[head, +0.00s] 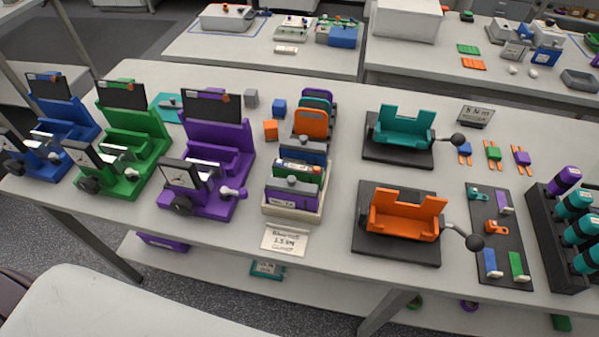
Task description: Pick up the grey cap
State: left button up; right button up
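A small grey block (251,98), the likeliest match for the grey cap, sits on the white table at the back, right of the green and purple machines. A blue block (279,107) and an orange block (270,130) of similar size sit close by, to its right and front. The grey block looks upright and stands apart from them. Neither of my grippers shows in the head view.
A purple machine (207,160) stands in front-left of the grey block. A rack of coloured plates (312,115) stands to its right. A beige tray of packs (291,207), orange (405,218) and teal (400,130) cradles, and a dark holder (545,220) lie further right.

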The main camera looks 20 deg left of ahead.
aim_at(172, 104)
jog(key=u, duration=1.35)
